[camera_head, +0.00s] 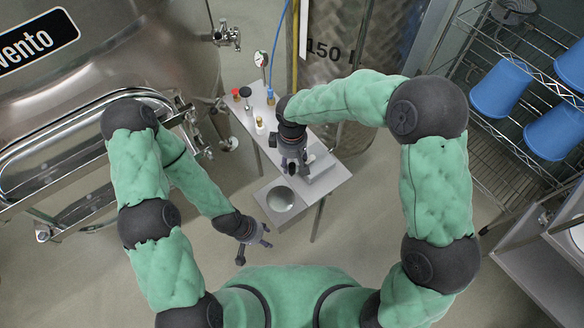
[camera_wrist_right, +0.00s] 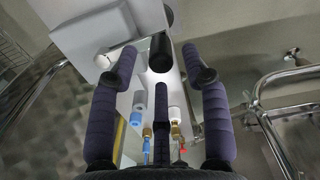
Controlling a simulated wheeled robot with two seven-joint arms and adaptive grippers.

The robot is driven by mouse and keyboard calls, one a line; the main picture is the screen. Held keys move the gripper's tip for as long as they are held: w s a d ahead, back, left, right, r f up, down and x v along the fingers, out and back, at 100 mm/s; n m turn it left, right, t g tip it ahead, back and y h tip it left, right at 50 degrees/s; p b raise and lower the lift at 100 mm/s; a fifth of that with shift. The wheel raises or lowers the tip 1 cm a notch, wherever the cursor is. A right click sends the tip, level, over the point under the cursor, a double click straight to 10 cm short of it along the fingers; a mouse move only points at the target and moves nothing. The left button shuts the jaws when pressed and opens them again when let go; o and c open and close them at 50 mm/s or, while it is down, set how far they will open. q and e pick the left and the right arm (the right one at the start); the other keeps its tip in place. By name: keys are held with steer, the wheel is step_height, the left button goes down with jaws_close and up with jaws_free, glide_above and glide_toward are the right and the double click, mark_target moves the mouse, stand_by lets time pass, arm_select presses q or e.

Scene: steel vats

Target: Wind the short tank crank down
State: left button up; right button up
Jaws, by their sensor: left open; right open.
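A crank with a black cylindrical handle (camera_wrist_right: 160,52) and a pale metal arm (camera_wrist_right: 118,50) sits against a light grey housing in the right wrist view. In the head view the housing (camera_head: 328,181) stands on a small grey stand, and the crank is mostly hidden under my right gripper. My right gripper (camera_head: 291,165) is open above it. In the wrist view its spread fingers (camera_wrist_right: 158,60) lie on either side of the black handle, with no clear contact visible. My left gripper (camera_head: 262,240) is open and empty over the floor, lower left of the stand.
A steel vat (camera_head: 120,60) with rails fills the left. A wire rack with blue buckets (camera_head: 500,88) stands right.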

steer(key=shift+s+f+b, duration=0.1)
steer(key=shift+f+b, duration=0.35)
steer(key=shift+f, duration=1.7)
jaws_close()
